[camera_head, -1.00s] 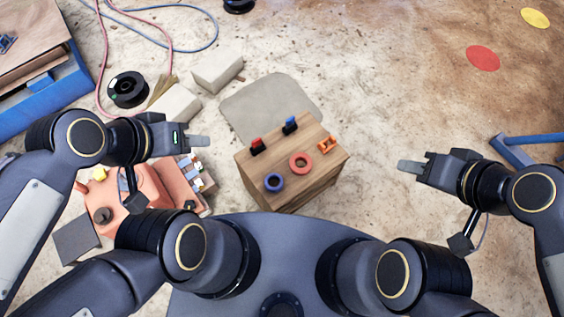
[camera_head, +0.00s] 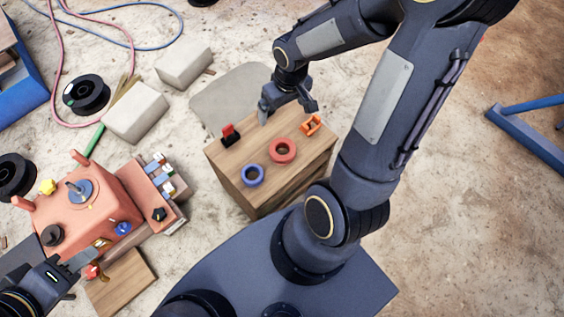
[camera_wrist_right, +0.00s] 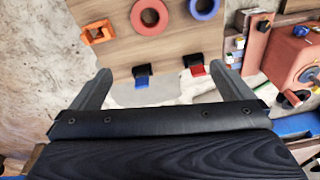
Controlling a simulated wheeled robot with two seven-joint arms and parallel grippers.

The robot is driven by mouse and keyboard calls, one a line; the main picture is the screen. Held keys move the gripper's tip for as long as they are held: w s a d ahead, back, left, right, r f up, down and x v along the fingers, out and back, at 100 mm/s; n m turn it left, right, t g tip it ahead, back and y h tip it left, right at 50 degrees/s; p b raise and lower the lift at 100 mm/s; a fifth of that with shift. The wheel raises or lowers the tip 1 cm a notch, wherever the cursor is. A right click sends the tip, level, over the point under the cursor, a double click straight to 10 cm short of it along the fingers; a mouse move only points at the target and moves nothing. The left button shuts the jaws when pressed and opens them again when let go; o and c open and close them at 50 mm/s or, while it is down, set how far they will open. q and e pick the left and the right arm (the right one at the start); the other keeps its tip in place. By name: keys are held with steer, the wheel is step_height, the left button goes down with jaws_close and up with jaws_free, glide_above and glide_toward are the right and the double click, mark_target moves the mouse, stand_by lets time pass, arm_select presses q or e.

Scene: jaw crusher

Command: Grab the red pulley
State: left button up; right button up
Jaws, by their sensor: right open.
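The red pulley (camera_head: 283,151), a ring with a central hole, lies on the wooden box top (camera_head: 225,160) near its front edge. It also shows at the top of the right wrist view (camera_wrist_right: 150,17). My right gripper (camera_head: 288,108) is open and empty over the back edge of the box, behind the pulley and apart from it. In the right wrist view a blue-and-black piece (camera_wrist_right: 142,78) lies between my open fingers (camera_wrist_right: 160,71); my gripper hides it in the head view. My left gripper (camera_head: 84,262) is at the lower left, beside the red machine.
A blue ring (camera_head: 253,175) sits left of the pulley, an orange bracket (camera_head: 311,125) to its right and a red-and-black piece (camera_head: 230,135) at the back left. The red machine (camera_head: 90,205) stands left of the box. Pale blocks (camera_head: 135,112) lie behind.

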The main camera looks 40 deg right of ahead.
steer(key=n+g+b, duration=0.2)
steer(key=b, duration=0.5)
glide_above(282, 154)
step_height(282, 154, down, 21)
steer(key=shift+d+f, duration=0.1)
step_height(282, 154, down, 6)
steer(key=shift+r+b, duration=0.2)
steer(key=shift+b, duration=0.95)
arm_select(q)
step_height(282, 154, down, 12)
steer(key=shift+r, duration=0.25)
arm_select(e)
steer(key=shift+c, duration=0.4)
steer(key=shift+r, duration=0.1)
steer(key=c, duration=1.7)
